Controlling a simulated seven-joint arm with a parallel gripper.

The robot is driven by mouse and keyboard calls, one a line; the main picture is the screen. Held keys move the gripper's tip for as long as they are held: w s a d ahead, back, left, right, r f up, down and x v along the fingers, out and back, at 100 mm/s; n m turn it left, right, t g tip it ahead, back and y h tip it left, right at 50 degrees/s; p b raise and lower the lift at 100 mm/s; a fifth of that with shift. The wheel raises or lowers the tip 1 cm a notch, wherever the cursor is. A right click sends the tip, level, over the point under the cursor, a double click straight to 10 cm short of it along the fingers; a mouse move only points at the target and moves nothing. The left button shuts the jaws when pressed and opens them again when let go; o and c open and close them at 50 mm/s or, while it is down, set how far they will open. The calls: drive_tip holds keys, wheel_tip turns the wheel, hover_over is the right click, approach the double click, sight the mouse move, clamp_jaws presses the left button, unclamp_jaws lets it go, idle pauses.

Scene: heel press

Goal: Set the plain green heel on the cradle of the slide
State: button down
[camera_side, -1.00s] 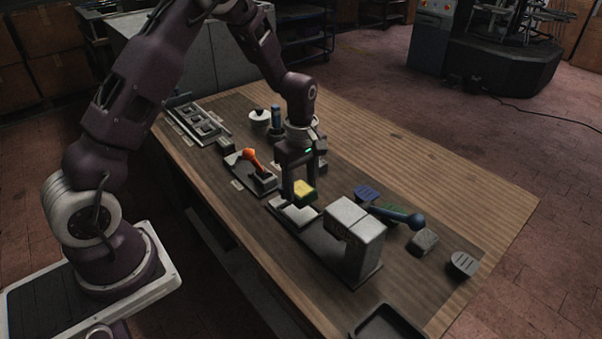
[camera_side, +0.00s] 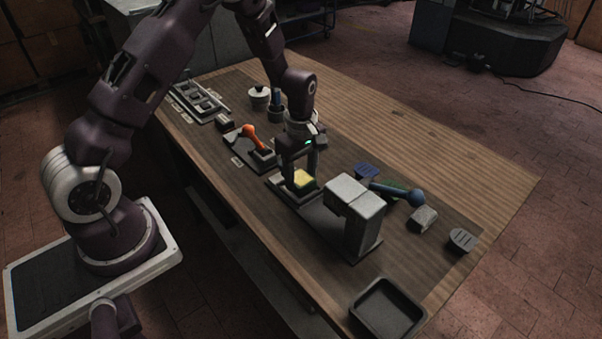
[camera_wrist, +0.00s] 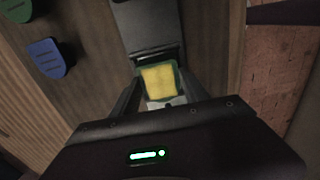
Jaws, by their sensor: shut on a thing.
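My gripper (camera_side: 303,182) is shut on a small block with a yellow top and green sides, the green heel (camera_side: 304,178). In the wrist view the heel (camera_wrist: 159,82) sits between the two fingers, its yellow face towards the camera. The gripper is low over the far end of the slide (camera_side: 285,184), where the cradle is. The fingers and heel hide most of the cradle, so I cannot tell whether the heel touches it. Another green piece (camera_wrist: 15,9) lies on the table in the wrist view's top left corner.
A grey press block (camera_side: 357,203) stands close to the right of the gripper, with a blue-headed tool (camera_side: 397,192) beyond it. An orange-handled device (camera_side: 250,138) is behind left. A blue ridged heel (camera_wrist: 47,58) lies nearby. A dark tray (camera_side: 388,308) is at the near edge.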

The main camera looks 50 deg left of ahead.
drive_tip(key=shift+f, duration=0.55)
drive_tip(key=shift+c, duration=2.4)
unclamp_jaws()
wheel_tip(320, 180, up, 7)
